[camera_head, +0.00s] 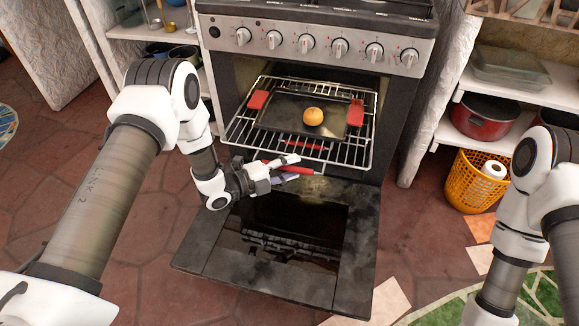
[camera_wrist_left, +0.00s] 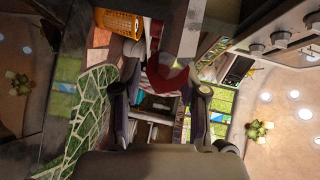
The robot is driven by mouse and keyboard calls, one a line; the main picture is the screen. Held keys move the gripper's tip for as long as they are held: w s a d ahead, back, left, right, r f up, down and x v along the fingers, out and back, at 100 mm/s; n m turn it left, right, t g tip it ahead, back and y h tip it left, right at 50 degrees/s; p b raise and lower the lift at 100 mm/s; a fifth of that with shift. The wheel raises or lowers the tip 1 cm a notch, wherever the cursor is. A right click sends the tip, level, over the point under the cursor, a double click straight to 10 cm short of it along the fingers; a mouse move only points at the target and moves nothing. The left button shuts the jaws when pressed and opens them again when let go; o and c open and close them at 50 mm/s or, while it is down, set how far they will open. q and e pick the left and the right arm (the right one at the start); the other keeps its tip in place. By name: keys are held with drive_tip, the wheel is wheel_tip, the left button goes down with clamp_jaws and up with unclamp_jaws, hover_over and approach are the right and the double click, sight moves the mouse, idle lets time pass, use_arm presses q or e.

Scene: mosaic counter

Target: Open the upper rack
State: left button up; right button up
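The oven's upper wire rack (camera_head: 235,131) sticks out from the oven opening. It bears a dark tray (camera_head: 283,114) with red grips at its sides and a round orange-brown item (camera_head: 313,116) on it. My left gripper (camera_head: 292,168) is just below the front edge of this rack, above the lowered oven door. Its fingers are apart, on either side of a red bar-like handle (camera_head: 299,169). In the left wrist view a red shape (camera_wrist_left: 166,75) shows between the spread fingers. I cannot tell which rack this handle belongs to. My right gripper is out of view.
The oven door (camera_head: 215,251) is folded down in front. Another red bar (camera_head: 305,145) shows through the rack wires. To the right are shelves with a red pot (camera_head: 484,118) and an orange basket (camera_head: 463,183). Tiled floor lies clear at the left.

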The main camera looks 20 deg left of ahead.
use_arm(q)
drive_tip(key=v, duration=1.2)
drive_tip(key=shift+f, duration=0.1)
drive_tip(key=s+d+f+n+g+y, duration=0.3)
drive_tip(key=s+d+f+n+g, duration=0.15)
drive_tip(key=s+d+f, duration=0.35)
drive_tip(key=s+a+f+n+g+y, duration=0.4)
drive_tip(key=s+a+n, duration=0.1)
drive_tip(key=s+n, duration=0.5)
drive_tip(key=s+a+f+n+g+y, duration=0.3)
drive_tip(key=s+a+n+y, duration=0.2)
drive_tip(key=s+n, duration=0.5)
wheel_tip(320, 180, up, 31)
drive_tip(key=n+p, duration=0.1)
drive_tip(key=p, duration=3)
drive_tip(key=shift+w+d+f, duration=0.2)
drive_tip(key=shift+w+d, duration=0.05)
drive_tip(key=shift+w, duration=0.15)
